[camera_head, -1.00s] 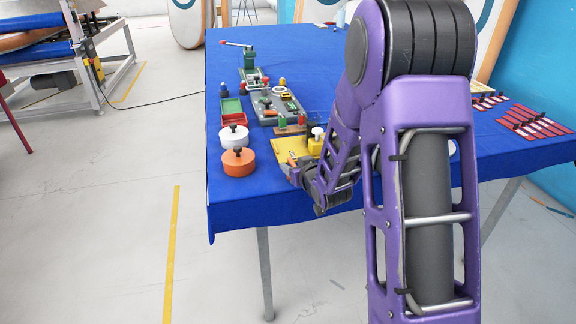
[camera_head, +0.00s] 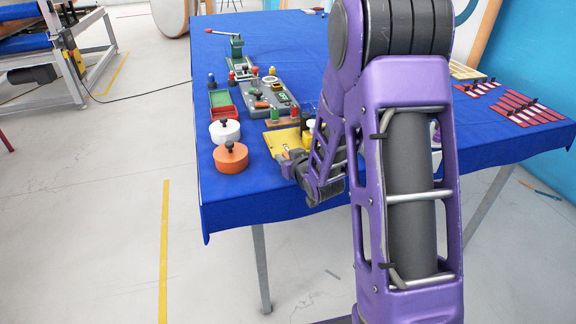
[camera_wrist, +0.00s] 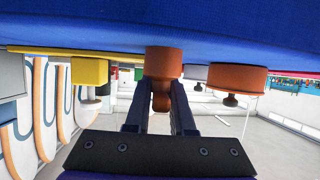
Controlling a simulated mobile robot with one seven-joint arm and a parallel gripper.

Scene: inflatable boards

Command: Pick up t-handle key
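My gripper (camera_wrist: 161,92) is open in the wrist view, its two fingers pointing at the table. An orange-brown cylinder with a narrower rounded knob (camera_wrist: 160,97) stands between and just beyond the fingertips. I see a gap beside the knob and cannot tell whether the fingers touch it. I cannot tell whether this piece is the t-handle key, and no clear T shape shows elsewhere. In the head view my gripper is low at the table's near edge, by the yellow plate, mostly hidden by my arm.
A yellow block with a white knob (camera_wrist: 89,70) stands to one side, an orange round pot with a dark knob (camera_wrist: 237,78) to the other. In the head view, a white pot (camera_head: 224,131), green-and-red trays (camera_head: 224,104) and a grey fixture (camera_head: 268,98) stand on the blue table (camera_head: 240,195).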

